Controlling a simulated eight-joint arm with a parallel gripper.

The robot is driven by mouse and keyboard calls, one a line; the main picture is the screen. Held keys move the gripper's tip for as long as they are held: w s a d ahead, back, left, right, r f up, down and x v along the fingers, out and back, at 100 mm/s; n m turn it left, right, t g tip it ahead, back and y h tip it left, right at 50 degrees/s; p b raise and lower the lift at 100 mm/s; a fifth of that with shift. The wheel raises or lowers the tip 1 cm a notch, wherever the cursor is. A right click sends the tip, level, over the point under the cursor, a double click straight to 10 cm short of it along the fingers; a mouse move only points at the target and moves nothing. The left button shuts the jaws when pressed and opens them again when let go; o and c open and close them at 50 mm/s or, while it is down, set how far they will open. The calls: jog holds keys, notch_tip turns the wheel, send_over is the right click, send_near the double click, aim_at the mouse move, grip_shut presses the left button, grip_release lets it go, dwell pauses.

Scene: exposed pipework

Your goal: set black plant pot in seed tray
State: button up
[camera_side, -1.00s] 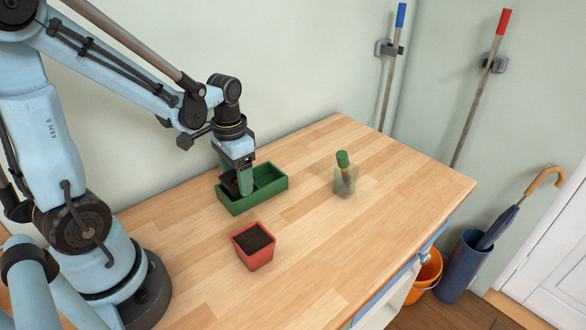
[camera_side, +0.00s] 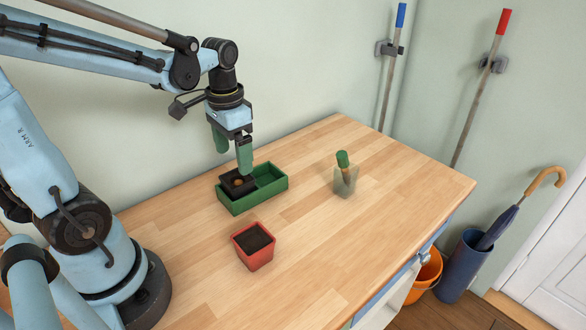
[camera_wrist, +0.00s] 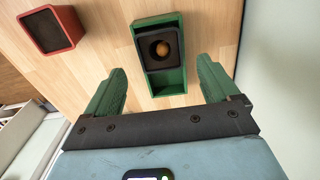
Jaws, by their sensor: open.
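The black plant pot (camera_side: 236,188) is in the left compartment of the green seed tray (camera_side: 270,193) in the side view, looking slightly tilted, its rim above the tray wall. In the wrist view, the pot (camera_wrist: 148,62) shows from above with a round orange-brown thing inside; the tray (camera_wrist: 170,88) extends beyond it on both sides. My gripper (camera_side: 233,150) is open and empty above the pot, its green fingers apart. In the wrist view, the gripper (camera_wrist: 161,75) has one finger on each side of the tray. The pot's base is hidden.
A red pot of dark soil (camera_side: 254,247) stands in front of the tray. A clear holder with a green-topped tool (camera_side: 344,178) stands to the right. The wooden tabletop (camera_side: 400,195) is clear on the right; the wall is close behind.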

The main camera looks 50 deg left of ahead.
notch_tip(320, 180, up, 5)
jog(key=d+f+t, duration=0.1)
jog(key=d+t, duration=0.6)
jog(key=d, duration=0.1)
jog(key=shift+f, duration=0.4)
dwell(1.2)
